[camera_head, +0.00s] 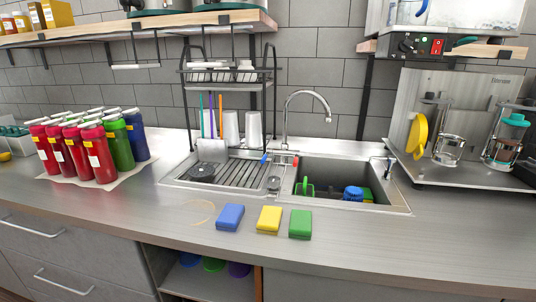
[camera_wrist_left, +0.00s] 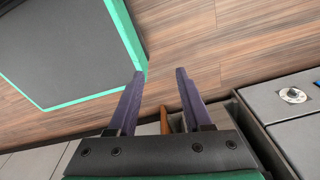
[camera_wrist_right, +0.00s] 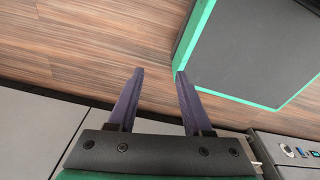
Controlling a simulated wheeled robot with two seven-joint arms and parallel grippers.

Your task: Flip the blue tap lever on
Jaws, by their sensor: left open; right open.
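The grey curved tap (camera_head: 306,104) stands behind the sink on the steel counter. A small blue lever (camera_head: 265,158) shows to the left of the tap's base, and a small red lever (camera_head: 295,160) to its right. Neither lever's exact setting can be told at this size. My left gripper (camera_wrist_left: 160,72) is open and empty, over a wood-look floor in the left wrist view. My right gripper (camera_wrist_right: 159,72) is open and empty, also over the floor in the right wrist view. Neither gripper shows in the head view, so both are away from the tap.
The sink basin (camera_head: 326,176) holds a green item and a blue item. Blue, yellow (camera_head: 268,220) and green sponges lie in front of it. A dish rack (camera_head: 229,100) with cups stands left of the tap. Several bottles (camera_head: 92,150) stand further left. The right front counter is clear.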

